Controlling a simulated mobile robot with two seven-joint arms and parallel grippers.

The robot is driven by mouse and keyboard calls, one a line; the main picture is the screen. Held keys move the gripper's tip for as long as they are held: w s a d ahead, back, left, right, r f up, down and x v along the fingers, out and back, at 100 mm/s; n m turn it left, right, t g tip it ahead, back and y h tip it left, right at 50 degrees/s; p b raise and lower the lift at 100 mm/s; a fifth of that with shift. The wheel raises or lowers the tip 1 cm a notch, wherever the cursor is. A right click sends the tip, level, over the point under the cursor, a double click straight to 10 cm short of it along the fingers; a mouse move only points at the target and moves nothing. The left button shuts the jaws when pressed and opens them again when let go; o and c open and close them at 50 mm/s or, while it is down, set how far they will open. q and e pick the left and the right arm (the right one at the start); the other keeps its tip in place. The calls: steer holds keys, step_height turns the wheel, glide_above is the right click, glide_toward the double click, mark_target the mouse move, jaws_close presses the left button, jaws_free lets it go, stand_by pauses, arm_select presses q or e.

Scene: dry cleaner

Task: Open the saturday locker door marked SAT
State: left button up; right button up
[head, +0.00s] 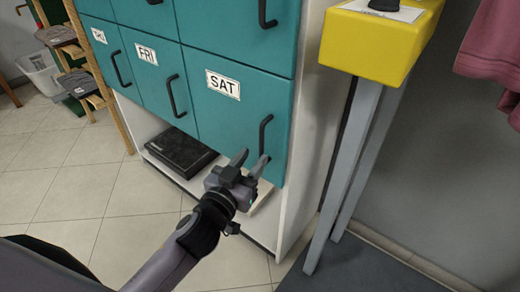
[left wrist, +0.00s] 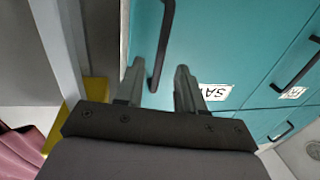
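The teal SAT locker door (head: 235,122) is shut, at the lower right of the locker block. It carries a white SAT label (head: 223,84) and a dark upright bar handle (head: 265,134). My left gripper (head: 251,160) is open at the handle's lower end. In the left wrist view, the handle (left wrist: 165,42) runs between the two spread fingers (left wrist: 160,80), closer to the left one. The SAT label (left wrist: 216,92) shows upside down there. I cannot tell whether a finger touches the handle. My right gripper is in neither view.
The FRI door (head: 150,95) is left of SAT, with its own handle. A black case (head: 180,152) lies in the open space below. A yellow-topped stand (head: 375,40) with grey legs is close on the right. Tiled floor (head: 70,190) is clear at left.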

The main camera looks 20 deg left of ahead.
arm_select(q)
steer(key=shift+w+d, duration=0.15)
steer(key=shift+w, duration=0.85)
steer(key=shift+w+d, duration=0.15)
steer(key=shift+w, duration=0.8)
jaws_close()
